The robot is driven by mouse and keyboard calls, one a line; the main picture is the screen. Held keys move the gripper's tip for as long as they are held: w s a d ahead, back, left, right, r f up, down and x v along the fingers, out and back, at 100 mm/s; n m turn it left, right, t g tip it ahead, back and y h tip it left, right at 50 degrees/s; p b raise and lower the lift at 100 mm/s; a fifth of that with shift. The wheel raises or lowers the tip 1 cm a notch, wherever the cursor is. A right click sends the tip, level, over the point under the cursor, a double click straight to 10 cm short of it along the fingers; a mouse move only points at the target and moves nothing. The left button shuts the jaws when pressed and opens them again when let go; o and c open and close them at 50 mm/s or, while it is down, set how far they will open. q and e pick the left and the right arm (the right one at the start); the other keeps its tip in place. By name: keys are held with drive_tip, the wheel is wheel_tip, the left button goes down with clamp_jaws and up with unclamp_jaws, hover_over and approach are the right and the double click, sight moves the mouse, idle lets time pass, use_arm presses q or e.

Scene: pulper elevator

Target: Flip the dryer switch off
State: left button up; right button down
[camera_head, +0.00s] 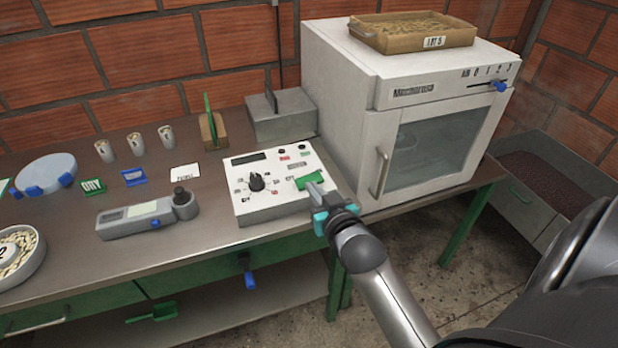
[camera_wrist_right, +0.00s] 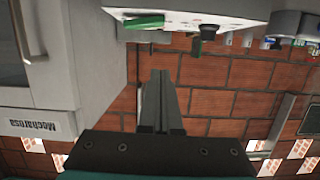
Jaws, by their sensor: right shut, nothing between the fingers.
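The white cabinet with a glass door (camera_head: 430,145), which looks like the dryer, stands on the right of the bench. A small blue lever (camera_head: 497,86) sits on its upper front strip beside printed marks. I cannot tell which control is the dryer switch. A white control box (camera_head: 275,205) with a black knob (camera_head: 257,182) and a green lever (camera_head: 309,180) stands left of the cabinet. My right gripper (camera_head: 318,193) is shut and empty at the box's right front corner, close to the green lever; contact is unclear. Its fingers (camera_wrist_right: 160,100) show in the wrist view, with the green lever (camera_wrist_right: 144,22) above.
A tray of beans (camera_head: 412,32) sits on the cabinet. A grey handheld device (camera_head: 148,215), small cups (camera_head: 135,144) and a grey metal box (camera_head: 281,116) stand on the metal bench (camera_head: 60,245). A bin (camera_head: 545,185) stands at the right.

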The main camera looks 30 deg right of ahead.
drive_tip(key=shift+v, duration=0.8)
drive_tip(key=s+a+f+n+g+y+b, duration=0.1)
drive_tip(key=s+a+f+g, duration=0.2)
drive_tip(key=f, duration=0.7)
drive_tip(key=s+a+f+n+g+y, duration=0.15)
drive_tip(key=s+f, duration=0.25)
drive_tip(key=f, duration=0.6)
drive_tip(key=s+a+f+g+b, duration=0.1)
drive_tip(key=s+a+f+g, duration=0.2)
drive_tip(key=f, duration=0.7)
drive_tip(key=s+a+f+n+g, duration=0.1)
drive_tip(key=s+f+g, duration=0.1)
drive_tip(key=s+f, duration=0.3)
drive_tip(key=s+f+n+g+b, duration=0.1)
drive_tip(key=s+f, duration=0.5)
drive_tip(key=s, duration=0.7)
drive_tip(key=s+a+f+n+g, duration=0.1)
drive_tip(key=s+f+g, duration=0.2)
drive_tip(key=s, duration=0.7)
wheel_tip(320, 180, down, 3)
drive_tip(key=shift+a+r+y+b, duration=0.1)
drive_tip(key=shift+a+y+b, duration=0.25)
drive_tip(key=shift+y, duration=0.1)
